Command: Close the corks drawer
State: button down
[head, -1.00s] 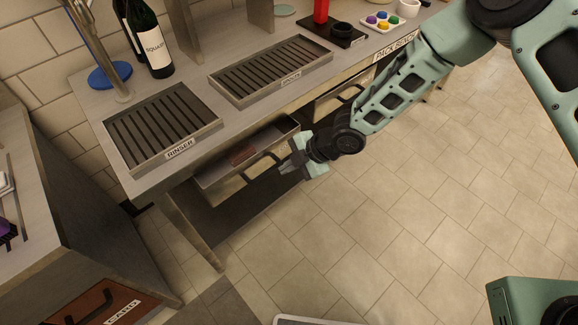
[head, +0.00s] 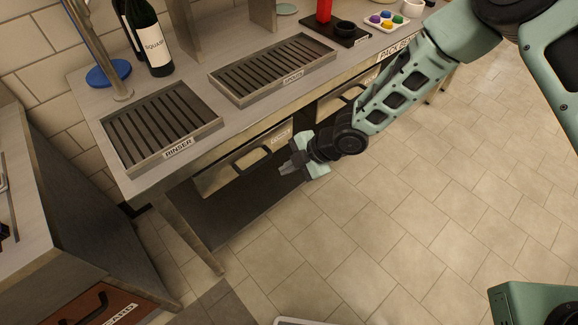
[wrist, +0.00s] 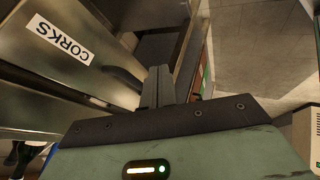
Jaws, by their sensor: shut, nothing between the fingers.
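The corks drawer (head: 225,176) hangs under the counter below the rinser tray. Its metal front has a dark handle, and its inside no longer shows; it looks flush or nearly so under the counter edge. My gripper (head: 284,169) is shut and empty, close to the right end of the drawer front. The wrist view shows its fingers (wrist: 158,84) together beside the dark handle (wrist: 124,77); I cannot tell whether they touch the front.
The counter above holds the rinser tray (head: 163,120), a second slatted tray (head: 272,70) and a bottle (head: 152,40). Another drawer handle (head: 345,94) is right of the corks drawer. A cabinet (head: 75,220) stands at the left. The tiled floor (head: 400,220) in front is clear.

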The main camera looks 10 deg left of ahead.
jog(key=v, duration=1)
jog(key=shift+d+p, duration=0.2)
jog(key=shift+p, duration=0.15)
jog(key=shift+s, duration=0.1)
jog(key=s+d+r+m+h, duration=0.3)
jog(key=s+d+r+m, duration=0.4)
jog(key=s+r+m, duration=0.2)
jog(key=s+d+r+m+h, duration=0.4)
jog(key=s+d+r+m, duration=0.3)
jog(key=s+r+m, duration=0.3)
notch_tip(320, 180, up, 2)
jog(key=shift+s+d+r, duration=0.15)
jog(key=shift+s+d, duration=0.2)
jog(key=shift+s, duration=0.8)
